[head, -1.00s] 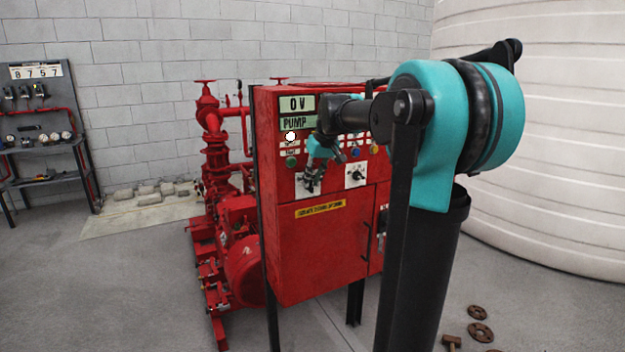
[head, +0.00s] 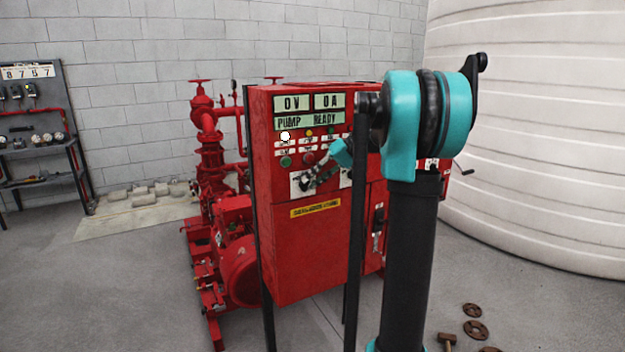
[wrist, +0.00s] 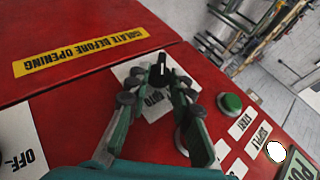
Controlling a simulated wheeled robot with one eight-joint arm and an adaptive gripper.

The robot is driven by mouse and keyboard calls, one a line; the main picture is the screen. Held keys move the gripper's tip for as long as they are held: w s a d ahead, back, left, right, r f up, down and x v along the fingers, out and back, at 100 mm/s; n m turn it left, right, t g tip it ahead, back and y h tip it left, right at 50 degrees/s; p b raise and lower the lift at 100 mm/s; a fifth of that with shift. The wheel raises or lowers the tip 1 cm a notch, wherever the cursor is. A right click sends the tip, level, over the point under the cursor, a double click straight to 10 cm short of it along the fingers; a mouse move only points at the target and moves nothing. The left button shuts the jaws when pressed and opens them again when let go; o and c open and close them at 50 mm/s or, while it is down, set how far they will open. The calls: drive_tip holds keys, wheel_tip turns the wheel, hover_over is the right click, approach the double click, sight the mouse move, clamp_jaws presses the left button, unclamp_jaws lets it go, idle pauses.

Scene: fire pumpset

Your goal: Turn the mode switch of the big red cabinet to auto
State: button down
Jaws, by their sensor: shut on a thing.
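The big red cabinet (head: 310,262) stands in the middle of the head view. The mode switch is a black knob (wrist: 161,72) with a white pointer line, on a white plate lettered AUTO in the wrist view. My gripper (wrist: 160,82) has its green, dark-padded fingers on both sides of the knob and is shut on it. In the wrist view the pointer line points toward the top of the picture, away from the AUTO lettering. In the head view my gripper (head: 310,182) is at the cabinet's upper front, covering much of the switch and its plate (head: 296,188).
A green button (wrist: 230,102) sits beside the switch, and a second white plate marked OFF (wrist: 30,140) lies on its other side. A yellow warning label (head: 315,209) is below. Red pump piping (head: 212,150) stands left; a white tank (head: 530,130) stands right.

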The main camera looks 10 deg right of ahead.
drive_tip(key=shift+f+y, duration=0.1)
drive_tip(key=shift+y, duration=0.2)
drive_tip(key=c, duration=1.6)
unclamp_jaws()
drive_tip(key=shift+c, duration=0.2)
drive_tip(key=shift+d, duration=0.1)
drive_tip(key=v, duration=1.2)
drive_tip(key=shift+w, duration=0.1)
